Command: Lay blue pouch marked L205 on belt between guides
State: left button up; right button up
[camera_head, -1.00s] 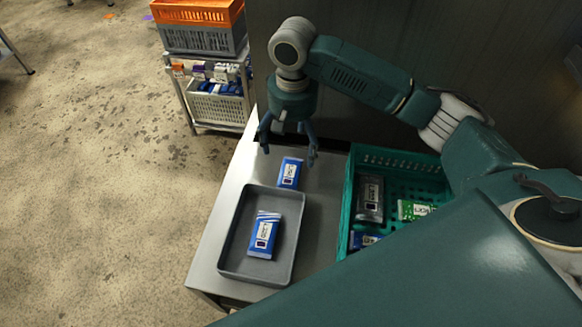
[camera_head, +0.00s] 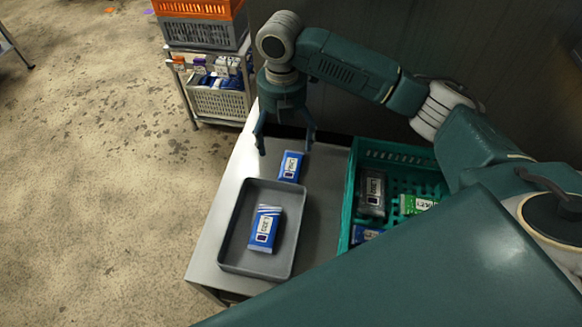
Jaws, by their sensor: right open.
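A blue and white pouch (camera_head: 290,166) lies on the metal table, just beyond the far edge of a grey tray. A second blue and white pouch (camera_head: 264,229) lies inside that tray. Their printed codes are too small to read surely, so I cannot tell which is L205. My right gripper (camera_head: 286,148) is open and empty, fingers pointing down, near the far end of the pouch outside the tray. I cannot tell its height above the table. My left gripper is not in view. I make out no belt or guides.
The grey tray (camera_head: 228,235) stands left of a green crate (camera_head: 346,200) holding a dark pouch (camera_head: 371,193), a green one (camera_head: 416,204) and a partly hidden blue one (camera_head: 365,234). A shelf cart (camera_head: 218,104) with baskets stands at the back left. A dark wall rises behind the table.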

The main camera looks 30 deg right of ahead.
jog(key=n, duration=0.2)
send_over(287, 164)
jog(key=f, duration=0.3)
jog(key=f+p, duration=0.1)
jog(key=f, duration=0.1)
jog(key=shift+w+a+f, duration=0.1)
jog(key=shift+a+f, duration=0.1)
jog(key=shift+a, duration=0.15)
jog(key=f, duration=0.1)
jog(key=f+p, duration=0.1)
jog(key=f, duration=0.3)
jog(key=shift+s+d+p, duration=0.2)
jog(key=shift+d+p, duration=0.1)
jog(key=shift+f, duration=0.3)
jog(key=shift+c, duration=0.5)
jog(key=c, duration=1.3)
jog(key=shift+r, duration=0.2)
jog(key=shift+c, duration=0.2)
